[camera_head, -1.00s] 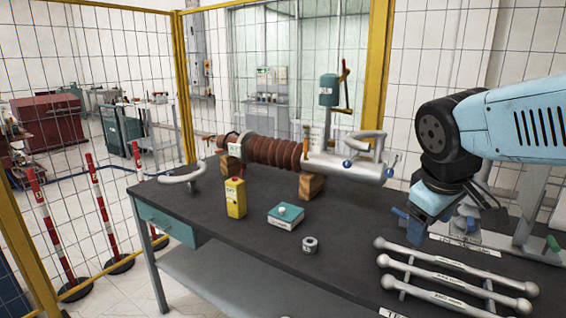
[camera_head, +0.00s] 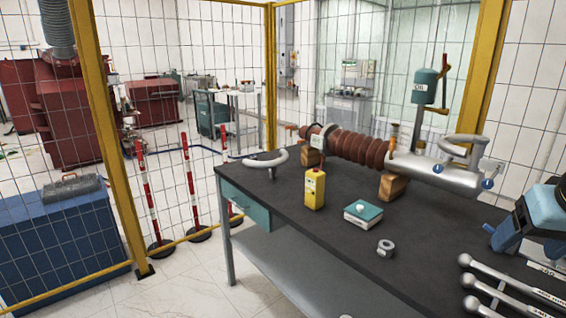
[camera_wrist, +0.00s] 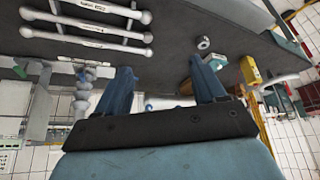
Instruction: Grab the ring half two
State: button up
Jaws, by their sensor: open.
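A grey curved half ring (camera_head: 266,160) lies at the far left end of the dark table, left of the bushing. A second grey curved half ring (camera_head: 462,148) sits at the right end of the bushing's grey cylinder. I cannot tell from markings which one is ring half two. My gripper (camera_wrist: 163,85) is open in the wrist view, its two blue fingers wide apart with nothing between them. In the head view, part of my blue arm shows at the right edge, apart from the left half ring.
The brown ribbed bushing (camera_head: 360,148) rests on wooden blocks (camera_head: 392,186). Metal bars (camera_head: 520,291) lie at the right. A yellow-framed fence surrounds the table.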

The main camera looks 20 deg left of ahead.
aim_at(278, 162)
jog(key=z, duration=0.1)
jog(key=k, duration=0.55)
jog(key=u, duration=0.7)
jog(key=i, duration=0.85)
jog(key=u, duration=0.85)
jog(key=i, duration=1.3)
jog(key=z, duration=0.2)
